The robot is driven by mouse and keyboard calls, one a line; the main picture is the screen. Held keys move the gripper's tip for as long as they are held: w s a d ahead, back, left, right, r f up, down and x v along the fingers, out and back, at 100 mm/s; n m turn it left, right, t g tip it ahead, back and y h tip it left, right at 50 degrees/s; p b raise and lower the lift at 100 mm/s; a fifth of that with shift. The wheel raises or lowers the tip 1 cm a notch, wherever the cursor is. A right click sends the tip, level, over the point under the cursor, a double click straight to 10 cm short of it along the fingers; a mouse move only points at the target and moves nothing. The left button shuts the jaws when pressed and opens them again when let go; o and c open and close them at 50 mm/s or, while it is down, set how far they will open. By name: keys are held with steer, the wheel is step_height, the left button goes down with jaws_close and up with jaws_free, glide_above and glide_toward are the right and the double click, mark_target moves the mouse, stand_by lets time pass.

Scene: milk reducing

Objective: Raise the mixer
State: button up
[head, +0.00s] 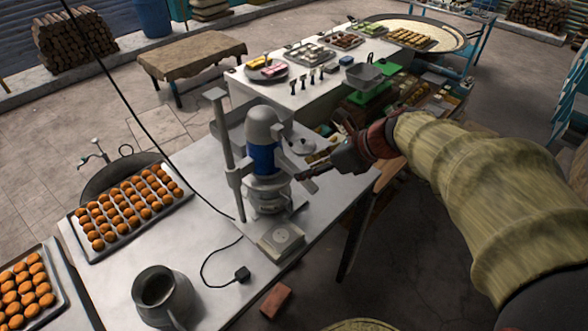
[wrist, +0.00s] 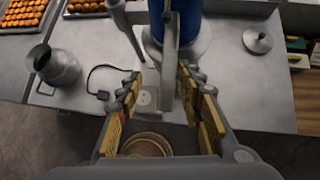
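The mixer (head: 262,155) is a grey motor with a blue band, upright on a post-and-base stand on the metal table. Below its motor is a steel pot (head: 268,196). In the wrist view the blue band (wrist: 185,18) shows at the top, with a grey lever (wrist: 168,60) in front of it. My gripper (head: 308,172) is at the right side of the mixer. In the wrist view my gripper (wrist: 160,84) is open, its yellow-padded fingers on either side of the lever. I cannot tell whether either finger touches it.
A pot lid (wrist: 257,40) lies on the table to the right. A metal jug (head: 162,295), a black cable (head: 215,262) and trays of orange balls (head: 130,210) are to the left. A second table (head: 300,100) with sweets stands behind. A brick (head: 276,300) lies on the floor.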

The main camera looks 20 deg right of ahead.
mark_target(297, 169)
steer(key=shift+w+d+f+m, duration=0.1)
steer(key=shift+w+d+m, duration=0.5)
steer(key=shift+m, duration=0.3)
steer(key=x, duration=0.7)
steer(key=shift+w+a, duration=0.15)
steer(key=shift+w, duration=0.15)
steer(key=shift+c, duration=0.5)
steer(key=c, duration=0.7)
jaws_close()
